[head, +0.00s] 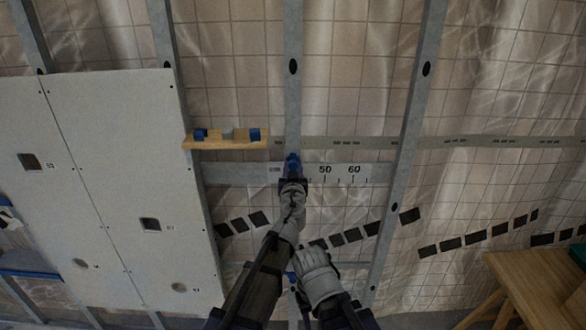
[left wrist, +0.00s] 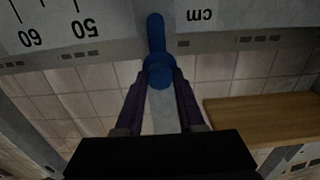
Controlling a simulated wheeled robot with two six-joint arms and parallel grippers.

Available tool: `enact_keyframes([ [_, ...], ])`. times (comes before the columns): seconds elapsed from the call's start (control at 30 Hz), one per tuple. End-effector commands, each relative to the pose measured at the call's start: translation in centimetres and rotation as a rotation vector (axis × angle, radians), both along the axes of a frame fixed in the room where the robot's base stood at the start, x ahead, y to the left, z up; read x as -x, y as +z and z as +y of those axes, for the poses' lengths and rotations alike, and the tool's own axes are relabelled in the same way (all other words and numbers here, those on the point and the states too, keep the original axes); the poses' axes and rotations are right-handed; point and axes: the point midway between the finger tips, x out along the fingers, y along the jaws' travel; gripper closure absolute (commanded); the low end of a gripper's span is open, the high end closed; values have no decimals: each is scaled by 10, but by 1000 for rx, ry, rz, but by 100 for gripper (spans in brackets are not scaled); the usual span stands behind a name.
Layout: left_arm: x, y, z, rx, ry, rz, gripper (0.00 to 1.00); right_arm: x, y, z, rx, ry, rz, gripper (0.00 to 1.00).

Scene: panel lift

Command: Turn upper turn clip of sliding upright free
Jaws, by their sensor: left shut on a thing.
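The sliding upright (head: 293,105) is a grey metal stud running down the middle of the head view. Its upper turn clip (head: 293,160) is blue and sits where the upright crosses the rail with the cm scale. In the left wrist view the clip (left wrist: 156,35) shows a round knob with a lever lying along the upright's line across the rail. My left gripper (head: 292,182) is shut on the clip's knob, one finger (left wrist: 160,78) on each side. My right arm is low beside the upright; its gripper (head: 294,281) is mostly hidden, near another blue part.
The scale rail (head: 375,173) shows 50 and 60. A small wooden shelf (head: 225,141) with blue parts is just left of the clip. White panels (head: 105,130) cover the left side. A wooden table (head: 535,275) stands at lower right.

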Motion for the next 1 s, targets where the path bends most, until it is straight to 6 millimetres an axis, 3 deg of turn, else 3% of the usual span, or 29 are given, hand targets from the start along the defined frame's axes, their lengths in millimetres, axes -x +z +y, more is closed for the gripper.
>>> enact_keyframes([
  [0.37, 0, 0, 0, -110, 0, 0, 100, 0, 0, 0, 0, 0, 0, 50],
  [1.0, 0, -1, -2, -695, 0, -1, 100, 0, -1, 0, 0, 0, 0, 50],
])
